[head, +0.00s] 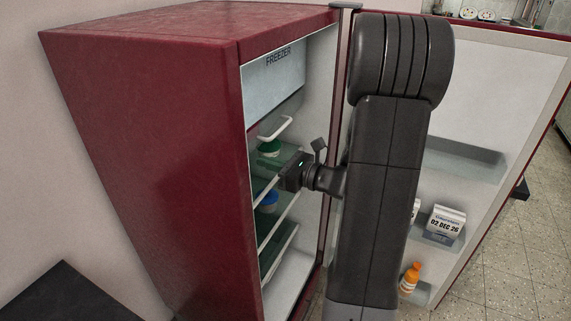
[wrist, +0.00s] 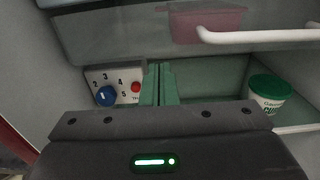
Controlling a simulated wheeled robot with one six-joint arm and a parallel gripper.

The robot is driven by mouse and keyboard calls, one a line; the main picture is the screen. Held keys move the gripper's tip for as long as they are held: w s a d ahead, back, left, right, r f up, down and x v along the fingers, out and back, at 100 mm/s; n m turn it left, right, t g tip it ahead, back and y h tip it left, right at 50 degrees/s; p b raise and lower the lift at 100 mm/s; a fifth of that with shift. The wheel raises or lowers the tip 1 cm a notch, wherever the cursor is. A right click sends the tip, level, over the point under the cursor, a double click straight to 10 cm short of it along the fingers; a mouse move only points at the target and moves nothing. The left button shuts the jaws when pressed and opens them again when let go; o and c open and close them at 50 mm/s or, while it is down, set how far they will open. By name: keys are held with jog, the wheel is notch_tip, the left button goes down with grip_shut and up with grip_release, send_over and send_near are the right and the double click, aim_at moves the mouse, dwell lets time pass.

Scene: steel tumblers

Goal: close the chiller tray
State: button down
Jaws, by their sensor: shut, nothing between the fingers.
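The chiller tray is a clear, smoky tray (wrist: 120,36) across the top of the wrist view, with a white bar handle (wrist: 255,36) at its front right. A pinkish block (wrist: 205,24) shows through it. In the head view the white handle (head: 276,129) juts out below the freezer box; how far the tray is out is hard to tell. My gripper (wrist: 159,84) is shut and empty, its green fingers below the tray and left of the handle, apparently not touching it. In the head view its wrist (head: 294,174) is at the fridge opening and the fingertips are unclear.
A green-lidded tub (wrist: 269,92) stands on the shelf right of my fingers. A dial panel (wrist: 104,85) is on the back left. Glass shelves (head: 277,222) lie below. The fridge door (head: 487,120) stands open at right, holding a carton (head: 445,221) and an orange bottle (head: 410,278).

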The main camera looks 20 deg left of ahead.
jog(key=shift+w+a, duration=0.1)
jog(key=shift+a, duration=1.35)
jog(key=a, duration=0.4)
jog(key=shift+w+a, duration=0.2)
jog(key=shift+a, duration=0.05)
jog(key=shift+d, duration=0.3)
jog(key=s+d+b, duration=0.1)
jog(key=d+b, duration=0.1)
jog(key=d, duration=1.1)
jog(key=shift+d, duration=0.3)
